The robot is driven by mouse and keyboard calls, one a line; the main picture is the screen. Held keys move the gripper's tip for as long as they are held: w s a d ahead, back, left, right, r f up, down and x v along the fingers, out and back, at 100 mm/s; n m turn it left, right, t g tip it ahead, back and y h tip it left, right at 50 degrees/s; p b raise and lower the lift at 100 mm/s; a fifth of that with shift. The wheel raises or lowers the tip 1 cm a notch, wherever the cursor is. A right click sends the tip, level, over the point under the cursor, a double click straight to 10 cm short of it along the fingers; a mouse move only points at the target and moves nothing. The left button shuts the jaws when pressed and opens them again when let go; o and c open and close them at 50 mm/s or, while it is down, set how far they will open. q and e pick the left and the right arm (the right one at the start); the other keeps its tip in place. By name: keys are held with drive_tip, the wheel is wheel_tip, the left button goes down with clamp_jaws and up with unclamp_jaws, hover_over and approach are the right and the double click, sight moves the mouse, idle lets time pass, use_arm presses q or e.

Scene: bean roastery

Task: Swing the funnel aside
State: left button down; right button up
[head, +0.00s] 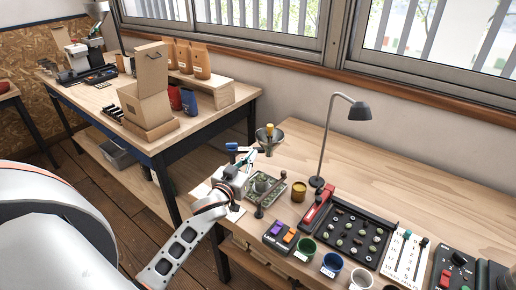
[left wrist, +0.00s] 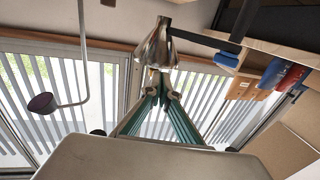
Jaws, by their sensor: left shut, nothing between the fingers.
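The metal funnel (head: 276,136) stands at the back left of the near bench, with a small yellow piece at it. It also shows in the left wrist view as a shiny cone (left wrist: 156,45), just beyond my fingertips. A dark bar (left wrist: 205,41) runs from beside it to the right. My left gripper (head: 251,156) is at the bench's left end, in front of the funnel. Its teal fingers (left wrist: 160,90) are shut with nothing between them. I cannot tell whether they touch the funnel. My right gripper is not in view.
A lamp (head: 360,110) stands right of the funnel. A blue piece (head: 231,147) is close to my left gripper. The bench's back right is clear.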

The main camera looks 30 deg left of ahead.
sight(261, 143)
use_arm(q)
drive_tip(key=shift+w+a, duration=0.2)
drive_tip(key=shift+w, duration=1.15)
drive_tip(key=shift+w+a, duration=0.15)
drive_tip(key=shift+w, duration=1.2)
drive_tip(key=shift+w, duration=0.1)
